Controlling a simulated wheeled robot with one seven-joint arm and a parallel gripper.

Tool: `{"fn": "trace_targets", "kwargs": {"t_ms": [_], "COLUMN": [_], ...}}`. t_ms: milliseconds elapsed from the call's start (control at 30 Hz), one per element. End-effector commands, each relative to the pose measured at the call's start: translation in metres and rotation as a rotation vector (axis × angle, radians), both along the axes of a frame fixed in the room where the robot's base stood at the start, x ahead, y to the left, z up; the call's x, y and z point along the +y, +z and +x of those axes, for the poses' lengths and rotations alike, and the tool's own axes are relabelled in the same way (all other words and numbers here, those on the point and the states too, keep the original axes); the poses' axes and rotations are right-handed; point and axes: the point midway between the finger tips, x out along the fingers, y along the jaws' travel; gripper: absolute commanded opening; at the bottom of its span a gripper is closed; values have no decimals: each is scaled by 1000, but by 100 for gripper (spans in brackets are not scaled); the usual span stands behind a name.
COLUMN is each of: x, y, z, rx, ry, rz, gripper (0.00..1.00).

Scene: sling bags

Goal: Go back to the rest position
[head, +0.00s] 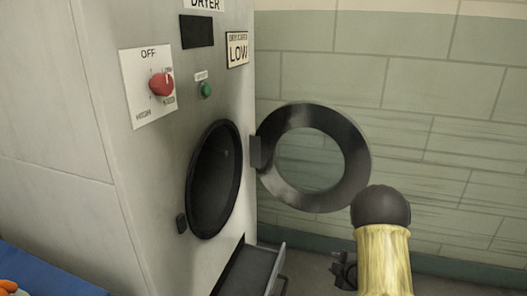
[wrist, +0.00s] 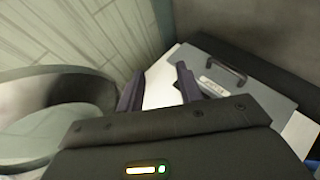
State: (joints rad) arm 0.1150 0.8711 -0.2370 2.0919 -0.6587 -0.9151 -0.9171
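My gripper (wrist: 159,84) is open in the wrist view, its two dark fingers apart with nothing held between them. In the head view, my arm shows at the lower right as a yellow link with a dark rounded cap. A small dark shape low beside it looks like part of my gripper, but it is too small to tell its fingers. In the wrist view, the round door's ring is left of the fingers, and a grey panel with a handle is beyond them to the right.
The dryer (head: 150,200) stands at the left with its round door (head: 350,142) swung open to the right. Its lower drawer (head: 250,268) is pulled out. A red knob (head: 162,84) and green button (head: 206,90) are on its front. A tiled wall (head: 430,110) is behind.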

Motion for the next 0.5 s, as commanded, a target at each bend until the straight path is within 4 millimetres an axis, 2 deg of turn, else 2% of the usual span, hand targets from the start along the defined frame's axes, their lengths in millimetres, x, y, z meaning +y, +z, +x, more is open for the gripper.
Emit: {"fn": "trace_targets", "kwargs": {"t_ms": [33,267,500], "x": [2,8,28], "y": [17,66,108], "z": [-4,-43,-112], "rx": [28,200,385], "ry": [-61,-377,-700], "rz": [28,194,382], "gripper": [36,36,36]}}
